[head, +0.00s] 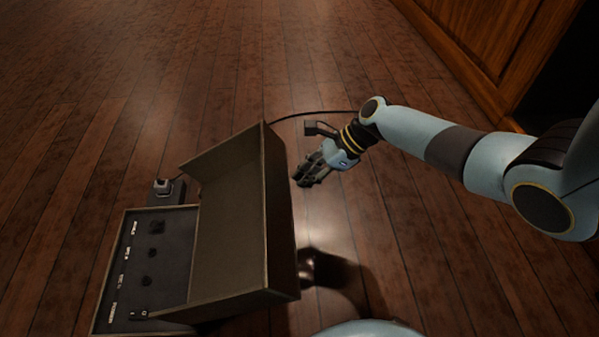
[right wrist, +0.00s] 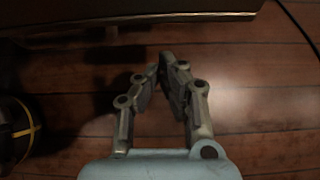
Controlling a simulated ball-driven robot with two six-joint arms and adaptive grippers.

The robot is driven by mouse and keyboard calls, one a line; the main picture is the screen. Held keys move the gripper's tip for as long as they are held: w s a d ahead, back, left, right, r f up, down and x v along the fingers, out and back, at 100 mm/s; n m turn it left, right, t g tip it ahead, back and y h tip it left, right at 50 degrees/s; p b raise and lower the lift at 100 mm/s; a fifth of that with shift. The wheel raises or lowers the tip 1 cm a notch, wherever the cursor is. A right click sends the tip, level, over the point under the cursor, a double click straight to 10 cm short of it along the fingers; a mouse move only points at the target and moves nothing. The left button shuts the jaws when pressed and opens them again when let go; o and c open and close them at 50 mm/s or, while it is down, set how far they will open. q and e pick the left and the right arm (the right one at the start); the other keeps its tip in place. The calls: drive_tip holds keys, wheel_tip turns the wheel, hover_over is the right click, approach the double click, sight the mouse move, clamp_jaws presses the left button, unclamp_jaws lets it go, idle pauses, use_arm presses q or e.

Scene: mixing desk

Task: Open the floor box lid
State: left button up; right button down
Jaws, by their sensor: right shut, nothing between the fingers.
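The floor box (head: 168,250) sits on the wooden floor at the lower left of the head view, with a dark panel, small knobs and white labels. Its lid (head: 235,215) is a deep brownish shell that stands swung up on the right part of the box, its hollow inside facing left. My right gripper (head: 303,181) is just right of the lid, apart from it, shut and empty. In the right wrist view the gripper (right wrist: 161,62) points towards a dark edge (right wrist: 150,17), likely the lid. My left gripper is not in view.
A small dark device (head: 165,188) stands behind the box. A black cable (head: 310,113) runs behind the lid towards my right arm. A wooden cabinet (head: 490,45) stands at the upper right. The floor (head: 110,90) beyond the box is clear.

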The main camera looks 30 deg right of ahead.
sight(262, 142)
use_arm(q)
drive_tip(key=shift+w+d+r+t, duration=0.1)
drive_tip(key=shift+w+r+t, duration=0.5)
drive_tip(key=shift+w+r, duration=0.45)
use_arm(e)
drive_tip(key=shift+w+a+r, duration=0.2)
drive_tip(key=shift+a+r, duration=0.15)
drive_tip(key=shift+r, duration=0.4)
drive_tip(key=shift+w+a+r, duration=0.2)
drive_tip(key=shift+a+r, duration=0.1)
drive_tip(key=shift+r, duration=0.4)
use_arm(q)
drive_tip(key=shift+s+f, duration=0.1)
use_arm(e)
drive_tip(key=shift+r, duration=0.1)
